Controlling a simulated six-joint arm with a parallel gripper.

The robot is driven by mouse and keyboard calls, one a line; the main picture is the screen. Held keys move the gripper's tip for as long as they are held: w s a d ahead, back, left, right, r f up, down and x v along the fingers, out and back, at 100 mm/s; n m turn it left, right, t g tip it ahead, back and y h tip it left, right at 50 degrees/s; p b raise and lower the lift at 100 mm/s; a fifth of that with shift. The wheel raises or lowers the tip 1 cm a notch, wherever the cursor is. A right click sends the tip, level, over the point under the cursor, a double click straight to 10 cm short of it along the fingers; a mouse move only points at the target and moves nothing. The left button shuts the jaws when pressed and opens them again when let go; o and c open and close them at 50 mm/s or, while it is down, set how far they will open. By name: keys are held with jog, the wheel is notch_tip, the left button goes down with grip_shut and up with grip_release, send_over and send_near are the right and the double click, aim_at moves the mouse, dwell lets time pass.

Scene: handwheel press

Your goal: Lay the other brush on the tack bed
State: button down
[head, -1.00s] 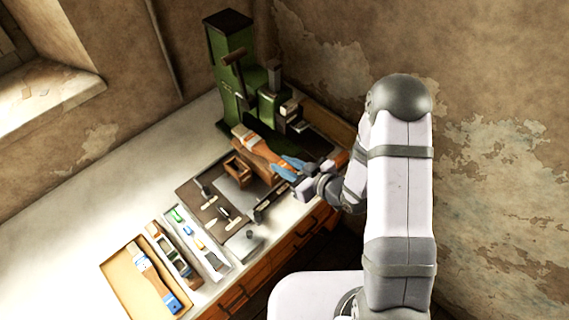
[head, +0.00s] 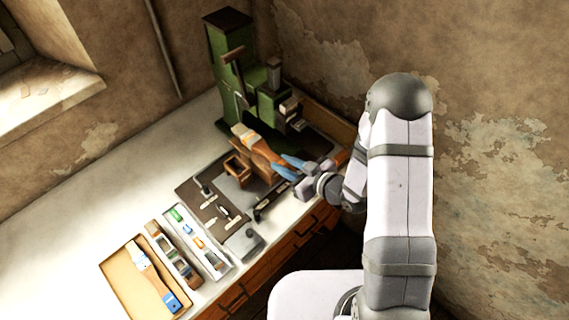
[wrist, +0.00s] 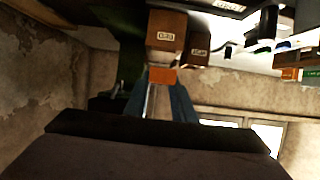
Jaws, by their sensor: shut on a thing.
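My gripper (head: 287,167) has blue fingers and is shut on a brush (head: 256,143) with an orange-brown handle and a pale band near its far end. The brush points up and left, over or beside the small wooden boxes in front of the green press. In the wrist view, an orange piece (wrist: 162,76) shows just beyond the blue fingers (wrist: 155,102). A second brush (head: 148,266), with a blue end, lies in the tan tray (head: 118,276) at the lower left. I cannot tell which surface is the tack bed.
The green press (head: 232,60) stands at the back. Small wooden boxes (head: 238,166) stand near the held brush; labelled boxes (wrist: 166,30) show in the wrist view. A dark mat (head: 195,190) holds small tools. A white tray (head: 208,262) holds small coloured items. The worktop's left side is clear.

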jog(key=shift+f, duration=0.2)
dwell(0.3)
jog(key=shift+f+b, duration=1.25)
jog(key=shift+b, duration=0.05)
jog(key=c, duration=1.4)
grip_release()
jog(key=shift+s+d, duration=0.1)
jog(key=b+v, duration=0.2)
jog(key=v, duration=0.5)
